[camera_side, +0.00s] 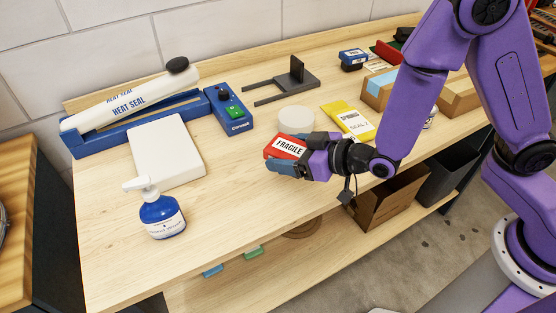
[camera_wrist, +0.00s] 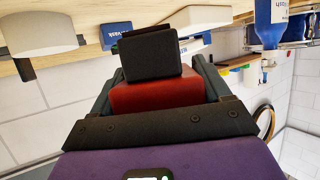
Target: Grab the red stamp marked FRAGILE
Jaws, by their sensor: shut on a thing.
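The red stamp marked FRAGILE (camera_side: 289,147) is held between the fingers of my gripper (camera_side: 284,154), over the front part of the bench. Its white label faces the side camera. In the wrist view the red body of the stamp (camera_wrist: 158,94) sits between the two fingers of my gripper (camera_wrist: 158,82), with a black block (camera_wrist: 152,58) at its far end. My gripper is shut on the stamp. In the side view the nearer finger covers its lower edge, and I cannot tell how far it is from the bench top.
A round cream disc (camera_side: 296,119) and a yellow pouch (camera_side: 347,118) lie just behind. A white pad (camera_side: 167,152), a blue pump bottle (camera_side: 161,216) and a blue heat sealer (camera_side: 88,143) stand at left. The bench front between bottle and gripper is clear.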

